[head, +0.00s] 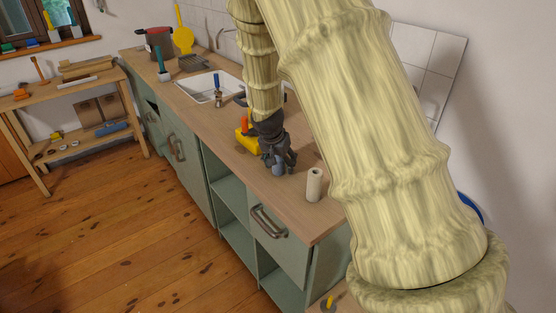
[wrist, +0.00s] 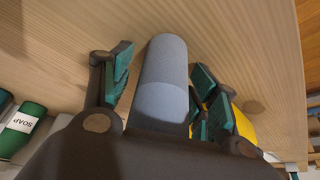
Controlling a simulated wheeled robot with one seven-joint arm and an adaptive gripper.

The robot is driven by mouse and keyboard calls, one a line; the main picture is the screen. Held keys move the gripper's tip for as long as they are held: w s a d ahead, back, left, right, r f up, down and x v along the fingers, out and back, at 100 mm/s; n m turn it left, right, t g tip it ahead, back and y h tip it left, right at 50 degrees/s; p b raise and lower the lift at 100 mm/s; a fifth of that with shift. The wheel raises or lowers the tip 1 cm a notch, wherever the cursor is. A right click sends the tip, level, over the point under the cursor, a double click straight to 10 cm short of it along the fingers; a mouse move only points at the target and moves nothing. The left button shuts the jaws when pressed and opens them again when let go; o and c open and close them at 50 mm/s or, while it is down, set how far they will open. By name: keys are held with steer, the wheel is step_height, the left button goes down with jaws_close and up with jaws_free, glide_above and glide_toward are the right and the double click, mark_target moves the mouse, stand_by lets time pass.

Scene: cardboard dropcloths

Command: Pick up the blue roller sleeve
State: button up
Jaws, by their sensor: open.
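The blue roller sleeve (wrist: 165,70) is a grey-blue cylinder. In the wrist view it lies between the spread fingers of my gripper (wrist: 163,82), and a gap shows on its left side. The right fingers are close beside it; I cannot tell whether they touch it. In the head view my gripper (head: 279,160) points down over the wooden countertop, with part of the sleeve (head: 278,169) showing among the fingers. My gripper is open around the sleeve, and its palm hides the sleeve's near end.
A cream roll (head: 314,184) stands right of my gripper on the countertop (head: 240,168). A yellow object (head: 244,142) is close on the left. A green soap bottle (wrist: 22,127) shows in the wrist view. The sink (head: 208,86) is farther back. The counter's front edge is near.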

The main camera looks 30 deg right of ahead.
steer(key=c, duration=0.9)
steer(key=shift+r, duration=0.1)
